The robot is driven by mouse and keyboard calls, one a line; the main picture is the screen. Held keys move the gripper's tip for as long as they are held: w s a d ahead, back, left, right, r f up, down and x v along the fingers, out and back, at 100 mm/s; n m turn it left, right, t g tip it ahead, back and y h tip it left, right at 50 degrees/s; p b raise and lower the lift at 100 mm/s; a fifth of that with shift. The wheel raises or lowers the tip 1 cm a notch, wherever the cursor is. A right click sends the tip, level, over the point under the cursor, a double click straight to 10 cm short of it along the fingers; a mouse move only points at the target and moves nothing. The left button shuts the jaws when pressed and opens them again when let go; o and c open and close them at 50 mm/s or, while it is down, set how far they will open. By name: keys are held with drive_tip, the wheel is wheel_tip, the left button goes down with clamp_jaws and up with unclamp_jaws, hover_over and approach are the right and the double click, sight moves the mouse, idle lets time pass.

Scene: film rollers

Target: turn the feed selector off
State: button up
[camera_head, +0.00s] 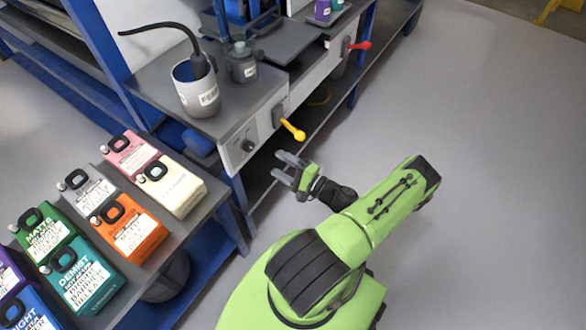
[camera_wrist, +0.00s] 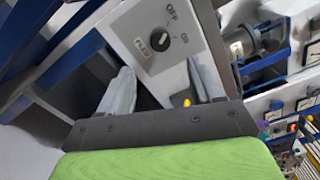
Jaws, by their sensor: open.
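The feed selector is a round black knob (camera_wrist: 159,39) on a pale grey panel (camera_wrist: 127,22), with OFF and ON printed beside it and a small tag that seems to read FEED. I cannot tell for sure which mark its pointer faces. In the head view the knob (camera_head: 249,145) is on the front face of the bench. My gripper (camera_head: 281,166) is open and empty, out in front of the panel, to the right of and a little below the knob. In the wrist view the knob lies ahead, beyond and between the two fingers (camera_wrist: 160,68), apart from both.
A yellow lever (camera_head: 293,130) sticks out right of the knob, close to my gripper. A red lever (camera_head: 360,45) is farther along. A labelled cup (camera_head: 195,92) stands on the bench above. Several jugs, one orange (camera_head: 135,228), fill the left rack. Floor at right is clear.

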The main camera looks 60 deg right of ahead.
drive_tip(key=s, duration=0.4)
drive_tip(key=shift+s, duration=0.35)
drive_tip(key=w+a+r+n+g+y+p, duration=0.2)
drive_tip(key=w+a+r+n+g+p, duration=0.15)
drive_tip(key=a+r+n+g, duration=0.6)
drive_tip(key=w+a+r+n+g+y+p, duration=0.3)
drive_tip(key=a+r+n+g, duration=0.35)
drive_tip(key=r, duration=0.65)
drive_tip(key=s+a+r+n+t+h+p, duration=0.1)
drive_tip(key=s+a+r+n+h, duration=0.1)
drive_tip(key=s+a+r, duration=0.3)
drive_tip(key=s+a+r+n+t+h+p, duration=0.1)
drive_tip(key=s+a+r, duration=0.4)
drive_tip(key=r, duration=0.8)
drive_tip(key=s+n+t+h, duration=0.1)
drive_tip(key=n+h, duration=0.1)
drive_tip(key=shift+r+n+t+h+p, duration=0.15)
drive_tip(key=shift+n+t+h+p, duration=0.15)
drive_tip(key=shift+n+p, duration=0.1)
drive_tip(key=shift+a, duration=0.1)
